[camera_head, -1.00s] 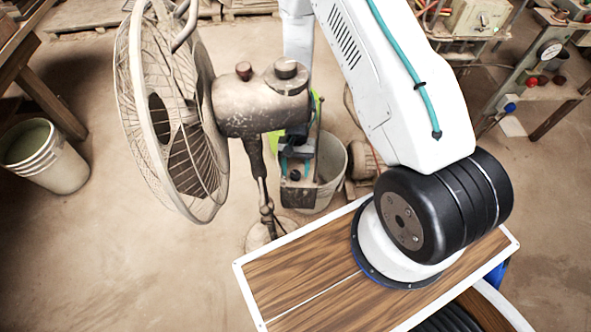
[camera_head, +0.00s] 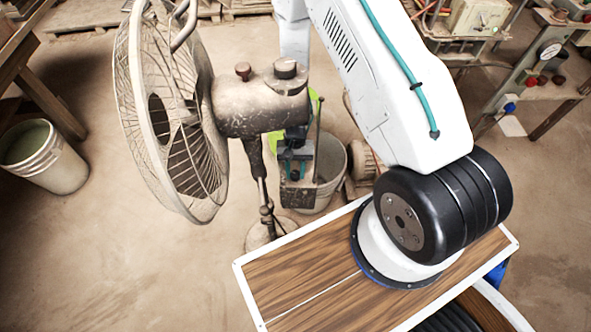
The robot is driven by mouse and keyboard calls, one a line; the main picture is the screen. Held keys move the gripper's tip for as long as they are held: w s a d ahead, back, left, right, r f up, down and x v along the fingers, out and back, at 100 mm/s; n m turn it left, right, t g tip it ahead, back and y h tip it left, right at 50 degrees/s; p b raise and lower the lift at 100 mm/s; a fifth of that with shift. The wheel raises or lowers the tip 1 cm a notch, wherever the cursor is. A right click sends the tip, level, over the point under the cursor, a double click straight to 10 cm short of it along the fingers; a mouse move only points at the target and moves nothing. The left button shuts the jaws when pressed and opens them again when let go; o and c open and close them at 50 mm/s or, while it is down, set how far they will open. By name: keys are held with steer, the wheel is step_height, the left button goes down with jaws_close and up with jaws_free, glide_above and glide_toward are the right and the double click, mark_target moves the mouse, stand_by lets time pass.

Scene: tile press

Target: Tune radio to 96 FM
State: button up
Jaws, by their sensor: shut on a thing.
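The radio (camera_head: 299,197) looks like a small dark, dusty box with a thin upright antenna, in the middle of the head view behind the fan's stand. The fingers appear shut on this knob. The radio's dial and any frequency marking are too small or hidden to read. The fan's motor housing and my arm hide part of the gripper.
A large dusty fan (camera_head: 165,115) stands close left of my gripper. A pale bucket (camera_head: 331,165) is just behind the radio. Another bucket (camera_head: 62,172) stands at far left. Floor at lower left is clear.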

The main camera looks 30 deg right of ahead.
steer(key=n+h, duration=0.1)
steer(key=n, duration=0.2)
steer(key=n+h, duration=0.1)
steer(key=n, duration=0.1)
steer(key=shift+a+n+g, duration=0.15)
steer(key=shift+n+g, duration=0.15)
steer(key=shift+n, duration=0.1)
steer(key=n+h, duration=0.2)
steer(key=n, duration=0.3)
steer(key=shift+a, duration=0.1)
steer(key=shift+t, duration=0.4)
steer(key=o, duration=1)
steer(key=v, duration=0.7)
steer(key=shift+w+a+r, duration=0.1)
steer(key=shift+w+r, duration=0.05)
steer(key=shift+r, duration=0.2)
